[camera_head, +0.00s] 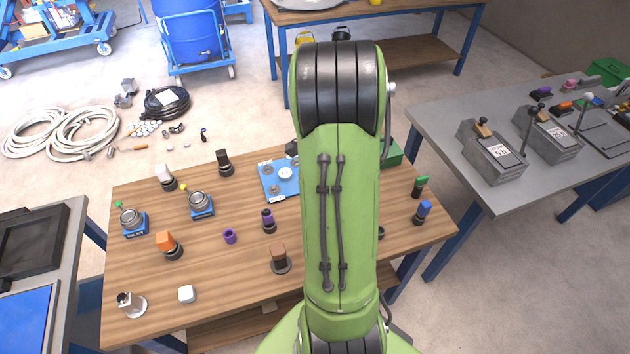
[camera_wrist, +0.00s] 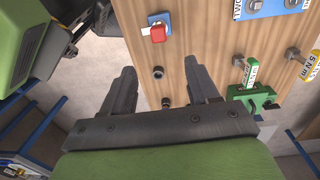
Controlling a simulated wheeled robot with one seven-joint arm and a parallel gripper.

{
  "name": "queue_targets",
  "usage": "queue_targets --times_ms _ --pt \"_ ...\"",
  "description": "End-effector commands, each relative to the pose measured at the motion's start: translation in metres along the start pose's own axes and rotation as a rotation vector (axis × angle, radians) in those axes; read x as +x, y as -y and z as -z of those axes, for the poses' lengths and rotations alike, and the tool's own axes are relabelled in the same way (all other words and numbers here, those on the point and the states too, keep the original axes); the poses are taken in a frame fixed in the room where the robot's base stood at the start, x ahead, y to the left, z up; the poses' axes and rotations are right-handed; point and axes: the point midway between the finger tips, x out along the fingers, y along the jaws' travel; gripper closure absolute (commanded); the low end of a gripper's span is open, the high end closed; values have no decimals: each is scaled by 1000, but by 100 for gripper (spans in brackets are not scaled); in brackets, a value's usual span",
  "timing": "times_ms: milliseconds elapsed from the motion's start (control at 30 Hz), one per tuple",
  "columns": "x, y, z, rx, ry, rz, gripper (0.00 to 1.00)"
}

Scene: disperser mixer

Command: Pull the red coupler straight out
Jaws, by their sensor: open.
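The red coupler (camera_wrist: 158,34) shows in the wrist view. In the head view my green arm hides the gripper, and I cannot make out the red coupler there.
Two small black round parts (camera_wrist: 161,87) are on the wood between the fingers. A green block (camera_wrist: 252,97) and a yellow-tagged part (camera_wrist: 307,64) are at the right; a blue plate (camera_wrist: 268,9) is above. Several coloured knobs stand on the wooden table (camera_head: 200,262). A grey table (camera_head: 455,135) is at the right.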

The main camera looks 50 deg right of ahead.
Motion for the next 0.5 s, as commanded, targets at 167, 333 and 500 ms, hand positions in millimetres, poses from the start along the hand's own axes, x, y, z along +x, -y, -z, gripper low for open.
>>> queue_targets --times_ms 167,333,500 --pt "24 -1 0 3 2 -6 40" --pt "64 -1 0 1 2 -7 40" --pt "103 -2 0 0 2 -7 40"
